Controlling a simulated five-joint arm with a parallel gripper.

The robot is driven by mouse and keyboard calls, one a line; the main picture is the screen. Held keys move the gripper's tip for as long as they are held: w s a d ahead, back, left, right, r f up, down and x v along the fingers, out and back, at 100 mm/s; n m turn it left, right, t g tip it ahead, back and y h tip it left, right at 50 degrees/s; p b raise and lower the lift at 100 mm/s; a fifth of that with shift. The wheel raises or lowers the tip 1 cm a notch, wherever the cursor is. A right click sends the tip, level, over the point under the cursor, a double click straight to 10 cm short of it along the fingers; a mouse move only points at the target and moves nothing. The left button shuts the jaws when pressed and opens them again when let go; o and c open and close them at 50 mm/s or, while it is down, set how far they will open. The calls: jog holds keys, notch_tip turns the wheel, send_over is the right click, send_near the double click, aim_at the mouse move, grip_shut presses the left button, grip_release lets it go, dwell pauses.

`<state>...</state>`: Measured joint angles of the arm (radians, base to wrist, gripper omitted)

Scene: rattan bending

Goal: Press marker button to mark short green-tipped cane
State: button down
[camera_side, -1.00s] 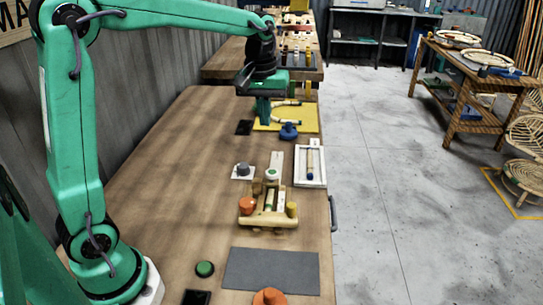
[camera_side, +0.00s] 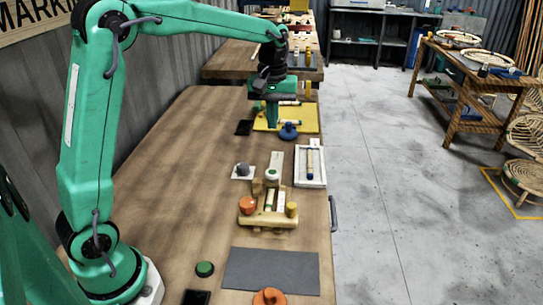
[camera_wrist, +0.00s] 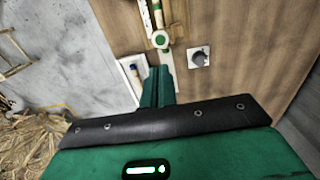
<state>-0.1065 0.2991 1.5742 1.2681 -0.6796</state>
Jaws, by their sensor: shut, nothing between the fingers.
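My gripper (camera_side: 272,122) is shut and empty, pointing down by the left part of the yellow mat. Its green fingers also show in the wrist view (camera_wrist: 158,86). Nearer the side camera, a round white button with a green top (camera_side: 272,174) sits on a pale strip at the far end of a wooden jig (camera_side: 266,219). The button shows beyond the fingertips in the wrist view (camera_wrist: 160,40), apart from them. A short cane with green on it (camera_side: 268,206) lies in the jig; part of it shows at the top of the wrist view (camera_wrist: 158,14).
A white tray (camera_side: 323,170) with a blue-tipped cane is right of the button. A grey knob on a white plate (camera_side: 243,170) is left. A blue knob (camera_side: 289,132) stands near the yellow mat (camera_side: 311,122). Orange (camera_side: 247,205) and yellow (camera_side: 291,209) knobs flank the jig.

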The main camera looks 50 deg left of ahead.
aim_at(272, 173)
notch_tip(272, 173, down, 14)
jog(key=shift+r, duration=0.1)
dwell(0.6)
jog(key=shift+f, duration=1.2)
jog(key=shift+s, duration=0.1)
jog(key=shift+r, duration=0.15)
notch_tip(272, 173, up, 15)
jog(key=shift+f, duration=0.2)
dwell(0.6)
